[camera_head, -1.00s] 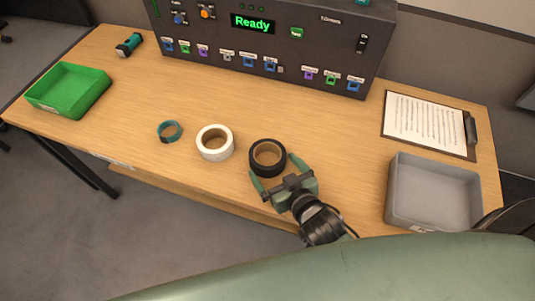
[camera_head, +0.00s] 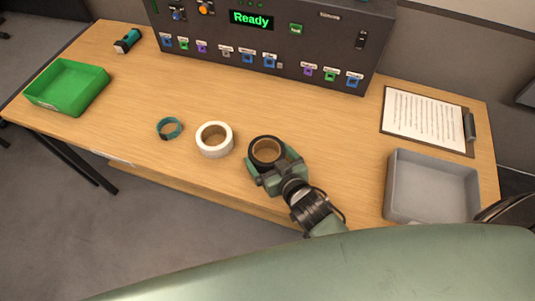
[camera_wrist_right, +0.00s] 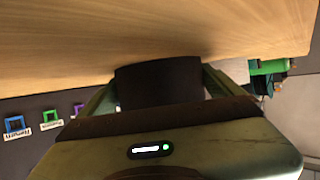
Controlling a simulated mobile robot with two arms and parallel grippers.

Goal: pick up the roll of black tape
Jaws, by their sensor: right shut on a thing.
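The roll of black tape (camera_head: 267,151) is at the front middle of the table, with its brown core facing up. My right gripper (camera_head: 271,160) has its fingers on either side of the roll and is shut on it. In the right wrist view the black roll (camera_wrist_right: 158,82) sits between the two fingers of my right gripper (camera_wrist_right: 160,90), close to the wooden surface. I cannot tell whether the roll touches the table. My left gripper is not in view.
A white tape roll (camera_head: 214,139) stands just left of the black one, with a teal band (camera_head: 169,128) farther left. A green tray (camera_head: 66,86) is at far left, a grey bin (camera_head: 432,188) and clipboard (camera_head: 428,119) at right. A dark control panel (camera_head: 262,40) stands behind.

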